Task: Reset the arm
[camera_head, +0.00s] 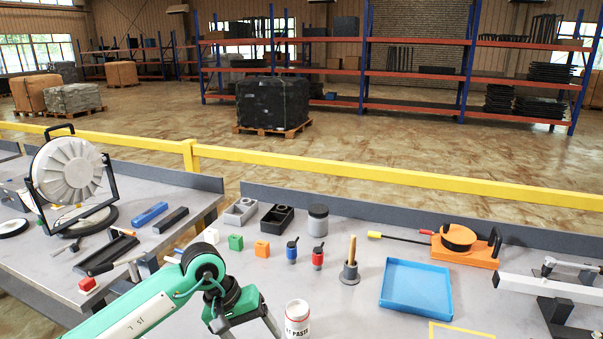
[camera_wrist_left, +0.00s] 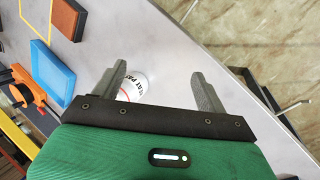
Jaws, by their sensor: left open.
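My left arm, green and black, comes in from the bottom left in the head view and bends down over the near part of the table. Its gripper (camera_head: 250,331) is at the bottom edge, partly cut off. In the left wrist view the gripper (camera_wrist_left: 157,82) has its two grey fingers wide apart with nothing held. A white paste jar (camera_head: 297,318) stands just right of the gripper in the head view. It also shows in the left wrist view (camera_wrist_left: 137,86), below the fingers and partly hidden by one finger. My right gripper is not in view.
An orange tool (camera_head: 464,246) lies right. A round fixture (camera_head: 70,170) stands left.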

